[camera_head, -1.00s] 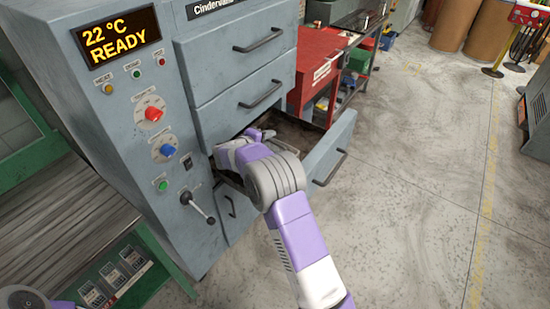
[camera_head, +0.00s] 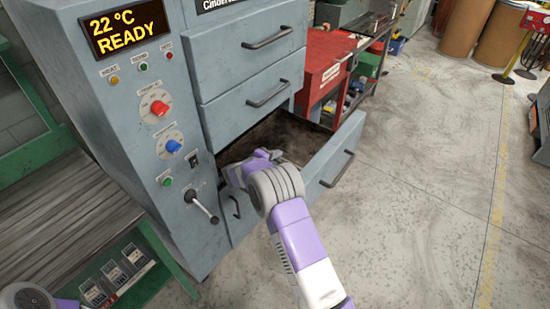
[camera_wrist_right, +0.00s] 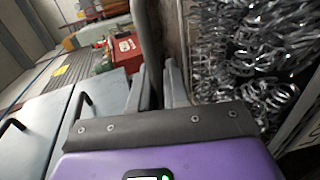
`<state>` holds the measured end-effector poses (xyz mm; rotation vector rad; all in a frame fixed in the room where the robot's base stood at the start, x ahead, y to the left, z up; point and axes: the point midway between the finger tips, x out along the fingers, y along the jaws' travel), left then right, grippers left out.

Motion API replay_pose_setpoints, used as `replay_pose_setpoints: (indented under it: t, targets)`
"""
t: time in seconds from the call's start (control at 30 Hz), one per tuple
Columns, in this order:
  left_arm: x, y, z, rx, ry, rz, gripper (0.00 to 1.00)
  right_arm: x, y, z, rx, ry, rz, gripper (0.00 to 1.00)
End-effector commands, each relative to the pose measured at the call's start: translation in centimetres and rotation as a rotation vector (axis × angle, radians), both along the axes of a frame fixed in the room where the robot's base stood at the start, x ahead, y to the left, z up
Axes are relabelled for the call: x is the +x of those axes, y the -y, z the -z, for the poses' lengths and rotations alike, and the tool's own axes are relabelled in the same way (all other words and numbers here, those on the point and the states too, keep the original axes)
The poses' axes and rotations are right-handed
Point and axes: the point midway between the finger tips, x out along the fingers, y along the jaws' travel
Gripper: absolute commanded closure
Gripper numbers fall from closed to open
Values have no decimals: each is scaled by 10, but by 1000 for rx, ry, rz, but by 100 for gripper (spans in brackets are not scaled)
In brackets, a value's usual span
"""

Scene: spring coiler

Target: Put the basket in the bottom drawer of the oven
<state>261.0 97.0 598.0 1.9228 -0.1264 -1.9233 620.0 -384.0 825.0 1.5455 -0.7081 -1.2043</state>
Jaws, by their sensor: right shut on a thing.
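The basket, filled with shiny coiled springs (camera_wrist_right: 265,65), shows on the right of the right wrist view, close beside the fingers. In the head view I cannot make it out; my arm covers that spot. My right gripper (camera_head: 234,174) is at the near left part of the open oven drawer (camera_head: 343,150). It also shows in the right wrist view (camera_wrist_right: 157,88), its fingers close together and shut on the basket; the exact contact is hard to see. The grey oven (camera_head: 205,240) stands at centre left. My left gripper is out of view.
Closed drawers are above the open one, and part of another handle (camera_head: 237,207) shows low at left. A lever (camera_head: 203,207) sticks out of the control panel. A slatted bench (camera_head: 60,225) is at left, a red cabinet (camera_head: 322,70) behind.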

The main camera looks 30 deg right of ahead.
Motion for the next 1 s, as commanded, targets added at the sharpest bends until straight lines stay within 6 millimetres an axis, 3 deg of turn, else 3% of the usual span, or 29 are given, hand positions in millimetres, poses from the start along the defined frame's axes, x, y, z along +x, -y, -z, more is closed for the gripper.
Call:
replay_pose_setpoints:
  t: [0.13,0.17,0.33,0.7,1.0]
  targets:
    - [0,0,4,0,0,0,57,1,0,0,-3,3,0,100]
    - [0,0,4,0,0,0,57,0,0,3,0,-1,0,83]
    - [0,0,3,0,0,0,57,0,0,2,0,0,0,58]
    - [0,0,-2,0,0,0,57,0,0,-2,0,-1,0,58]
    - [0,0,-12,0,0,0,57,-19,-54,-23,0,0,-5,58]
